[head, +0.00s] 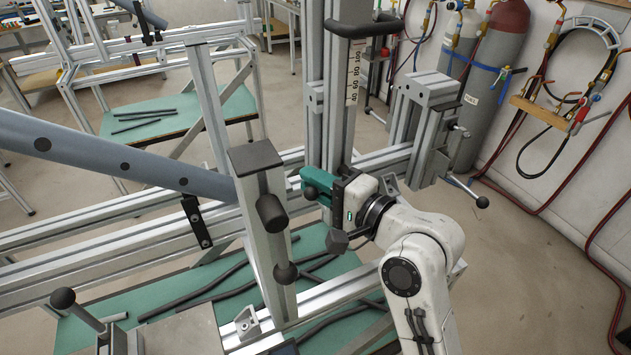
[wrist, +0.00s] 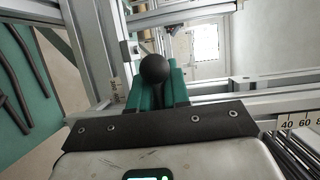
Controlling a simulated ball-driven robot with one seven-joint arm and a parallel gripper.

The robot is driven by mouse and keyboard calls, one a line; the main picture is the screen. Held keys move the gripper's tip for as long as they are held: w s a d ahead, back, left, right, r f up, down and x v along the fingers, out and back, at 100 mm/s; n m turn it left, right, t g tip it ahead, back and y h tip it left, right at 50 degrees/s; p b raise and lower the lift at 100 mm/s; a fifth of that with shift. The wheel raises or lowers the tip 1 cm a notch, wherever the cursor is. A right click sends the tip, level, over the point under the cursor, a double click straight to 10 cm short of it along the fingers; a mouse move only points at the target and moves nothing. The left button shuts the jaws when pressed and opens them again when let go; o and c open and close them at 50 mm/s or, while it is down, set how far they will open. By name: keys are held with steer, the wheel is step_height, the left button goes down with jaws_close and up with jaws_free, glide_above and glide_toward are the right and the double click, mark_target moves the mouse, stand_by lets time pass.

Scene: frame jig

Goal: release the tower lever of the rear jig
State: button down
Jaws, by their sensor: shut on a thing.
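The tower (head: 337,100) is an aluminium upright with a number scale, standing on the frame jig's long rail. My gripper (head: 314,182), with green fingers, reaches in from the right at the foot of the tower. In the wrist view, the tower lever's black ball knob (wrist: 155,68) shows at the far end of the green fingers, and its dark shaft lies between them. My gripper is shut on the lever.
A grey-blue tube (head: 110,160) crosses the left side. A clamp post (head: 265,225) with black knobs stands left of my gripper. Another clamp block (head: 425,130) sits to the right. Green shelves (head: 215,300) hold dark rods. Gas cylinders (head: 495,75) stand by the wall.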

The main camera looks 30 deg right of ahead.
steer(key=shift+d+r+m+t+p, duration=0.25)
steer(key=shift+r+m+t+p, duration=0.4)
steer(key=shift+m+p, duration=0.7)
steer(key=shift+d+r+m+t+p, duration=0.2)
steer(key=shift+r+m+t+p, duration=0.5)
steer(key=shift+m, duration=1)
steer(key=shift+d+r+m+t+p, duration=0.3)
steer(key=shift+r+m+p, duration=0.4)
steer(key=shift+m+p, duration=0.8)
steer(key=c, duration=1.2)
jaws_free()
steer(key=shift+d, duration=0.1)
